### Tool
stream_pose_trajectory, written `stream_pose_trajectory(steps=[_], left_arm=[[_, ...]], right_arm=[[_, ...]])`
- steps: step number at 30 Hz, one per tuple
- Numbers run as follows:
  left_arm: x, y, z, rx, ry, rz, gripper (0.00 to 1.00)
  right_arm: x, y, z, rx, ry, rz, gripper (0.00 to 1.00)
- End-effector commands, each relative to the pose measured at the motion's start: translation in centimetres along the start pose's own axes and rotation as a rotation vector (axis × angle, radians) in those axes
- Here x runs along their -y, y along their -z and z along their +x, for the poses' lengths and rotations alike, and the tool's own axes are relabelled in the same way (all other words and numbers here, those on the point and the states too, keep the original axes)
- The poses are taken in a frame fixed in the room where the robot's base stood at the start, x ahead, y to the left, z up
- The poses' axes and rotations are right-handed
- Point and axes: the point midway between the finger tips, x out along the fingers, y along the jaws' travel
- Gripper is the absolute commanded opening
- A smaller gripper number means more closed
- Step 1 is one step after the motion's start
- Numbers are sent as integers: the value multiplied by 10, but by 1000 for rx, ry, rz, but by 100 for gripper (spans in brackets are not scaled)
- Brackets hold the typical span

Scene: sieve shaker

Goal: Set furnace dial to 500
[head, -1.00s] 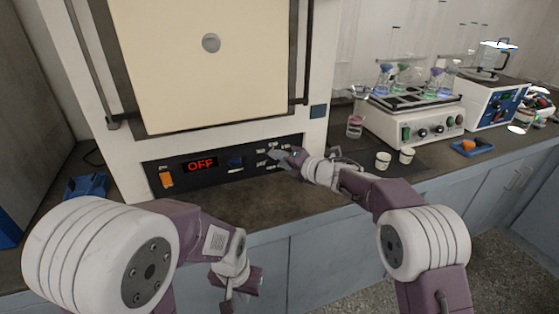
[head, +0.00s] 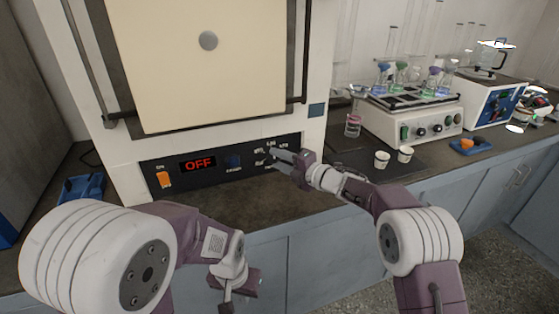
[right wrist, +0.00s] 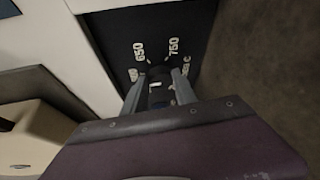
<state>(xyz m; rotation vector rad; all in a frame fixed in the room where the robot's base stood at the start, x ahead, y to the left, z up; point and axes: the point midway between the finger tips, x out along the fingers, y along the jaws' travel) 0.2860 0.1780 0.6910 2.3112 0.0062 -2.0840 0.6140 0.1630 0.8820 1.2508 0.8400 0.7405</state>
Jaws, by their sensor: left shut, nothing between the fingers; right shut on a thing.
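The furnace (head: 205,90) stands at the back left with its cream door closed. Its black panel (head: 212,183) has a red display (head: 198,165) reading OFF. My right gripper (head: 275,155) is at the panel's right end, shut on the dial. In the right wrist view, the dark dial (right wrist: 157,86) with a white mark sits between the fingers. Printed 650 and 750 show beside it; other numbers are partly hidden, so I cannot tell the setting. My left gripper (head: 226,298) is shut and empty, low in front of the counter, partly cut off by the frame.
An orange switch (head: 164,179) is on the panel's left. Two small cups (head: 382,160), a beaker (head: 353,124) and a shaker (head: 412,118) with flasks stand right of the furnace. A blue tray (head: 470,147) lies farther right. The counter before the panel is clear.

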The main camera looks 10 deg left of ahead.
Motion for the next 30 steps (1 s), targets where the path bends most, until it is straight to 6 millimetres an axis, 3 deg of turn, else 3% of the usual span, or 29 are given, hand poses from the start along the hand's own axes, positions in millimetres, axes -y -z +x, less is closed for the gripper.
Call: stream_pose_trajectory(steps=[8, 9, 10, 11, 21, 30], left_arm=[[0, 0, 0, 0, 0, 0, 0], [0, 0, 0, 0, 0, 0, 0], [0, 0, 0, 0, 0, 0, 0], [0, 0, 0, 0, 0, 0, 0], [0, 0, 0, 0, 0, 0, 0], [0, 0, -4, 0, 0, 0, 0]], right_arm=[[1, 1, 0, -1, 2, 0, 0], [1, 1, 0, -1, 3, 0, 45], [1, 1, 0, -1, 3, 0, 53], [1, 1, 0, -1, 2, 0, 55], [0, 0, -5, 1, 2, 0, 55], [0, -1, -68, 2, 3, 1, 55]])
